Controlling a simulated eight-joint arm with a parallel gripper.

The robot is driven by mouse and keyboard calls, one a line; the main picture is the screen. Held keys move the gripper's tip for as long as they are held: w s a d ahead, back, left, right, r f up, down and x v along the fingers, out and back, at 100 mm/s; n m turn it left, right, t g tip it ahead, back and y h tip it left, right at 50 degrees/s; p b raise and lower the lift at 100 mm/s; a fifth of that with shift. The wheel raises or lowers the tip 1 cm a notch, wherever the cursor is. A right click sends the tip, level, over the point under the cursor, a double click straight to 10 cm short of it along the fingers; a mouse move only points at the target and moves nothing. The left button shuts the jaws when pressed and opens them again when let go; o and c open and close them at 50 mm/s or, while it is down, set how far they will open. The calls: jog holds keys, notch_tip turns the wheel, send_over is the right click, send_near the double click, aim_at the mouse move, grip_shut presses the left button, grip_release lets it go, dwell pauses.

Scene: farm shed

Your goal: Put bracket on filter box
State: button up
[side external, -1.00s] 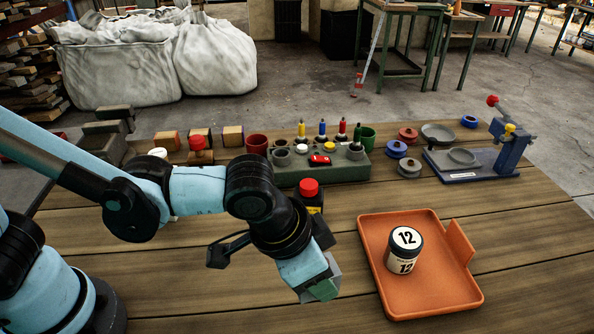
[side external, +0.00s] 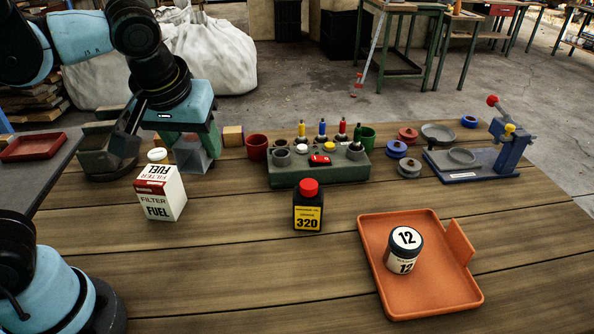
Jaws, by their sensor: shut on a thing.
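The filter box (side external: 162,198) is a white and red carton marked FILTER FUEL, standing upright on the left of the table with a round white piece at its top. My gripper (side external: 185,143) is behind and above it, slightly to the right, pointing down. It is shut on a grey angled piece (side external: 199,157), which seems to be the bracket. Green shows beside the fingers. The bracket looks apart from the box, but its exact height and distance cannot be told from this one view.
A dark bottle (side external: 308,210) with a red cap stands mid-table. An orange tray (side external: 436,292) holds a jar (side external: 404,250) at the right. A green rack (side external: 320,172), cups, spools and a blue press (side external: 510,146) line the back. The front-middle wood is clear.

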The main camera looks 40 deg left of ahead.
jog(key=s+a+r+n, duration=0.2)
jog(key=a+n, duration=0.1)
jog(key=a, duration=0.1)
jog(key=y, duration=0.1)
send_over(157, 170)
jog(key=s+d, duration=0.1)
notch_tip(157, 170, down, 7)
jog(key=shift+f, duration=2.2)
jog(key=shift+f, duration=0.15)
jog(key=o, duration=1.2)
